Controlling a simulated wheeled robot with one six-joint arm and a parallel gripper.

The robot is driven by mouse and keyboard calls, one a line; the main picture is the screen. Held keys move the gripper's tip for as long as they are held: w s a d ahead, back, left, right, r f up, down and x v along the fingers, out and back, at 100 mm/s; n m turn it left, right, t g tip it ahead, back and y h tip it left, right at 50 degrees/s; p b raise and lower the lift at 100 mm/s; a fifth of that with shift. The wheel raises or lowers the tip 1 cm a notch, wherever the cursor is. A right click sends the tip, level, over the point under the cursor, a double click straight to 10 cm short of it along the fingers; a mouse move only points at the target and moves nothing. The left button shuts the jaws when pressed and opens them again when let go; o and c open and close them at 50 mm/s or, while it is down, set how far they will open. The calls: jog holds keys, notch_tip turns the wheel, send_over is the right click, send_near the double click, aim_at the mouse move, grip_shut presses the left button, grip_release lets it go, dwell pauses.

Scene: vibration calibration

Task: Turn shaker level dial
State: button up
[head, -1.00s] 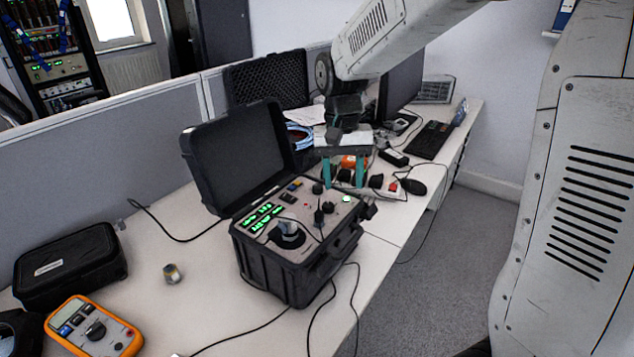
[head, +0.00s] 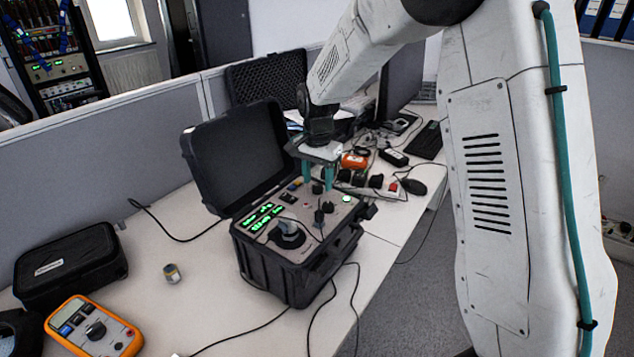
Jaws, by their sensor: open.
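The shaker unit (head: 268,262) is a black open case on the desk, its lid (head: 238,155) raised at the back left. Its panel has green lit displays (head: 262,218), a round shaker mount (head: 288,236) and several small black knobs. One black knob (head: 328,206) sits right of the mount; I cannot tell which knob is the level dial. My gripper (head: 317,188) points down with two teal fingers, open, over the panel's far part, close to the knobs. Its fingertips look near the panel; contact cannot be told.
An orange multimeter (head: 94,326), a black pouch (head: 70,262) and a small metal cylinder (head: 172,273) lie on the desk at left. Behind the case are a power strip (head: 372,194), a mouse (head: 408,187) and a keyboard (head: 425,140). Cables trail in front of the case.

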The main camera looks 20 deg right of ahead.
jog(key=shift+f, duration=0.75)
jog(key=c, duration=1)
jog(key=shift+n, duration=0.3)
